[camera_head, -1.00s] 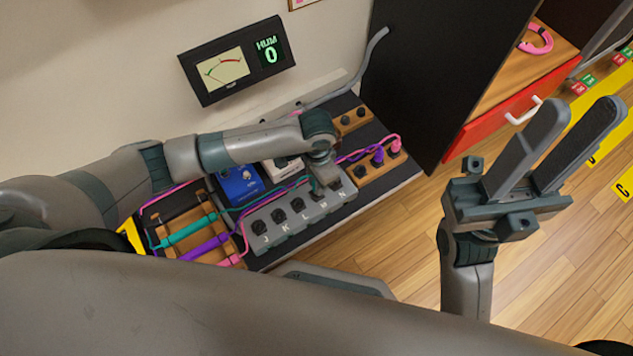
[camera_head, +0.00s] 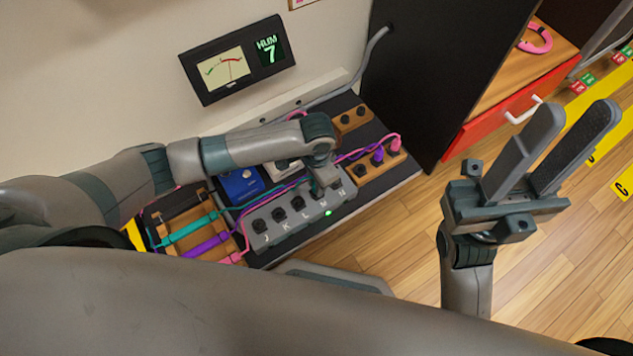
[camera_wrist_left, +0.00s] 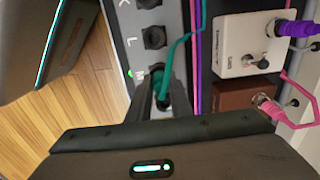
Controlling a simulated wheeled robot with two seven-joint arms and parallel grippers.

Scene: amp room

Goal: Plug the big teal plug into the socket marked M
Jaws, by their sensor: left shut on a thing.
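The teal plug (camera_wrist_left: 160,102) is between the fingers of my left gripper (camera_wrist_left: 162,95) in the left wrist view, at the socket beside the letter M. Its lower end and the socket hole are hidden. In the head view my left gripper (camera_head: 322,185) is over the right part of the grey socket strip (camera_head: 285,232), marked J to N, and hides the plug. A green light (camera_head: 328,212) glows on the strip's front near M. My right gripper (camera_head: 572,125) is open and empty over the floor on the right.
Teal (camera_head: 188,232), purple and pink cable pieces lie across a wooden rack (camera_head: 172,210) left of the strip. A blue pedal (camera_head: 240,186) and a white pedal (camera_wrist_left: 240,45) stand behind it. Wooden socket blocks (camera_head: 378,170) are on the right. A wall meter (camera_head: 272,50) reads HUM 7.

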